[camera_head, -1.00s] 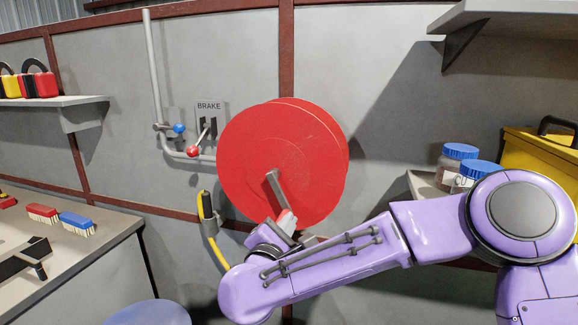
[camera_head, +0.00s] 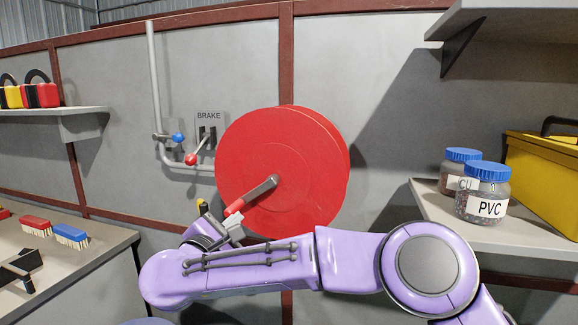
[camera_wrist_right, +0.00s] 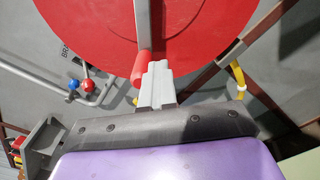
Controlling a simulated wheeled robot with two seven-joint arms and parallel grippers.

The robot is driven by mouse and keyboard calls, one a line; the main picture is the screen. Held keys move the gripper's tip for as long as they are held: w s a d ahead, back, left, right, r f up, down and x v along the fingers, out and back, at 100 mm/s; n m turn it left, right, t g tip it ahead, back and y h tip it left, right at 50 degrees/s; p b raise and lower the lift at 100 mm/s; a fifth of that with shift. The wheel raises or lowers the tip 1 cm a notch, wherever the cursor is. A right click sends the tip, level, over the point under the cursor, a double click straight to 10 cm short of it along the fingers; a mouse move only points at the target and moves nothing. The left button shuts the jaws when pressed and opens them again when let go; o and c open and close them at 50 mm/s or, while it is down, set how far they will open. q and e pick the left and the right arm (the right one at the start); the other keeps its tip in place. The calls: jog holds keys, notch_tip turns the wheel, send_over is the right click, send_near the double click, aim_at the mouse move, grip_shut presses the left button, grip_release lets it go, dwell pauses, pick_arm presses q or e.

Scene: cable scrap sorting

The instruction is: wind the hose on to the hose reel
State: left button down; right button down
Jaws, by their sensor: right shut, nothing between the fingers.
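The red hose reel (camera_head: 290,150) is mounted against the grey wall. Its grey crank arm (camera_head: 262,189) points down and left from the hub and ends in a red handle (camera_head: 235,207). My right gripper (camera_head: 233,228) is shut and empty, just below the handle. In the right wrist view the closed fingers (camera_wrist_right: 158,82) are beside the red handle (camera_wrist_right: 139,68); I cannot tell if they touch it. The yellow hose (camera_wrist_right: 239,78) shows in the right wrist view. My left gripper is out of view.
A brake panel (camera_head: 208,130) with a red-knobbed lever (camera_head: 191,159) and a blue-knobbed valve (camera_head: 178,138) are left of the reel. Jars (camera_head: 484,193) and a yellow toolbox (camera_head: 545,180) stand on the right shelf. Brushes (camera_head: 70,235) lie on the left bench.

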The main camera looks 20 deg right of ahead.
jog(key=shift+w+a+r, duration=0.3)
jog(key=shift+a+r, duration=0.15)
jog(key=shift+r, duration=0.1)
jog(key=shift+w+a+r, duration=0.25)
jog(key=shift+a+r, duration=0.15)
jog(key=shift+r, duration=0.1)
jog(key=shift+s+d+f+b, duration=0.15)
jog(key=shift+f+b, duration=0.2)
jog(key=shift+b, duration=0.25)
jog(key=b+v, duration=0.3)
jog(key=v, duration=0.5)
jog(key=shift+b, duration=0.3)
